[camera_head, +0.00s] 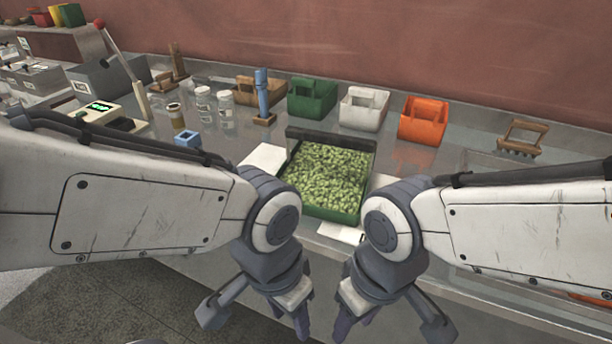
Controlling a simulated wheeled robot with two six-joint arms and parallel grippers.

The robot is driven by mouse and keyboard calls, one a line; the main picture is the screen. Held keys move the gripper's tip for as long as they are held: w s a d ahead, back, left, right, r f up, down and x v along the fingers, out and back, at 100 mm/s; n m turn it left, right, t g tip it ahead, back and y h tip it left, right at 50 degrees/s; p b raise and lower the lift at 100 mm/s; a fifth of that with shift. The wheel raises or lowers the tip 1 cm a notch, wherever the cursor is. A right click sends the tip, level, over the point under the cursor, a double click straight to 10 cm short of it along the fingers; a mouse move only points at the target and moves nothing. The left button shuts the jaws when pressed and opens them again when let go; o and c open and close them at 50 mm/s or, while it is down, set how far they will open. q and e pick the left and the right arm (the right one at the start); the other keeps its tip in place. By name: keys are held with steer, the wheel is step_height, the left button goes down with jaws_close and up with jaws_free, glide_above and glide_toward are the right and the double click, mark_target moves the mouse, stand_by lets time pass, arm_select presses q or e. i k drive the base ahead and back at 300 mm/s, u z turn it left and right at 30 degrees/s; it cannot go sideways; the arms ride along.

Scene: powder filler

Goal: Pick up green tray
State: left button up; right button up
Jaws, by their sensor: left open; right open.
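The green tray (332,213) sits on the metal counter in the middle of the head view, filled with green, leafy or hop-like pieces. Its back edge is a dark, raised wall. My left gripper (259,322) hangs in front of the counter, below and left of the tray. My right gripper (388,325) hangs below and right of the tray. Both are open, empty and apart from the tray. My wrists cover the areas beside the tray's front corners.
A green bin (312,98), a white bin (363,108) and an orange bin (423,121) stand behind the tray. Jars (204,104), a small blue box (188,139) and a scale (98,110) are to the left. A wooden rack (522,137) stands at the right.

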mark_target(331, 172)
steer(key=k, duration=0.5)
steer(key=u, duration=0.65)
steer(key=i, duration=1)
steer(key=z, duration=0.75)
steer(key=i, duration=0.5)
steer(key=z, duration=0.55)
